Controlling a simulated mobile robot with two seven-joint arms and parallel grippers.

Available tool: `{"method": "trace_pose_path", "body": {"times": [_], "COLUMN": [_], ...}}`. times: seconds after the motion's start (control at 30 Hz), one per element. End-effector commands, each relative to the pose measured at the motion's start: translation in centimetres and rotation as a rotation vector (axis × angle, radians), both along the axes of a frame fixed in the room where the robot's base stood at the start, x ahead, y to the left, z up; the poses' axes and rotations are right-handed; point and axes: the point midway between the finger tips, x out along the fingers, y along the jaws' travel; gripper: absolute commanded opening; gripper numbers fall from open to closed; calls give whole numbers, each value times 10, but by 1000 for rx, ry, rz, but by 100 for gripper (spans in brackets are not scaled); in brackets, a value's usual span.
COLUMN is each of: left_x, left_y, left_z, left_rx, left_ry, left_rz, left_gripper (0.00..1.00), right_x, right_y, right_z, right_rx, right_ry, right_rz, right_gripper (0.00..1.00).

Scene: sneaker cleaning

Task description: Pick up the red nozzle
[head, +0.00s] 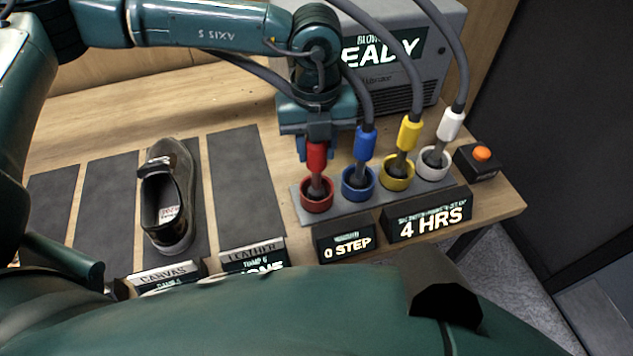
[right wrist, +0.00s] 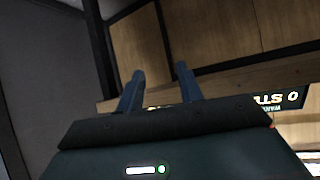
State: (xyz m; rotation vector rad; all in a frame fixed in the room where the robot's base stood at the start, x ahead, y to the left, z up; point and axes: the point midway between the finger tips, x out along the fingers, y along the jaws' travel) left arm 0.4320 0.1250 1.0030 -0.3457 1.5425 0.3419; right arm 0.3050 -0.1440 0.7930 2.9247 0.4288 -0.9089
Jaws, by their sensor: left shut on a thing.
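The red nozzle (head: 317,158) stands upright with its dark tip in the red ring holder (head: 317,199), at the left end of the row. My left gripper (head: 316,143) reaches down from above and is shut around the red nozzle's upper part. The gripper hides the top of the nozzle and its hose joint. My right gripper (right wrist: 158,88) shows in the right wrist view with its two fingers apart and nothing between them; it points toward a wooden panel.
Blue (head: 365,143), yellow (head: 408,133) and white (head: 450,124) nozzles stand in holders to the right, their hoses arching overhead. The blower box (head: 440,60) is behind. A dark shoe (head: 168,196) lies on a mat at left. Sign blocks (head: 428,217) line the front; an orange button (head: 482,153) is right.

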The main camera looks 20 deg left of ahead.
Motion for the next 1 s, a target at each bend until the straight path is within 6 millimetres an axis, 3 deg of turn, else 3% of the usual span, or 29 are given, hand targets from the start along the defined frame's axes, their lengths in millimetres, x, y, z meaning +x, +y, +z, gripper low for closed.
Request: {"method": "trace_pose_path", "body": {"times": [0.17,0.57,0.67,1.0], "left_x": [0,1,1,0], "left_y": [0,0,-1,-1], "left_z": [0,4,15,80], "left_rx": [0,-1,-3,-2], "left_ry": [0,-3,-4,-3], "left_rz": [0,0,1,0], "left_gripper": [0,0,0,0], "right_x": [-2,-5,-4,1], "right_y": [1,2,2,7], "right_z": [0,-3,-5,-3], "right_rx": [2,3,3,16], "right_ry": [4,9,7,-22], "right_rz": [1,3,3,12], "right_gripper": [36,36,36,36]}}
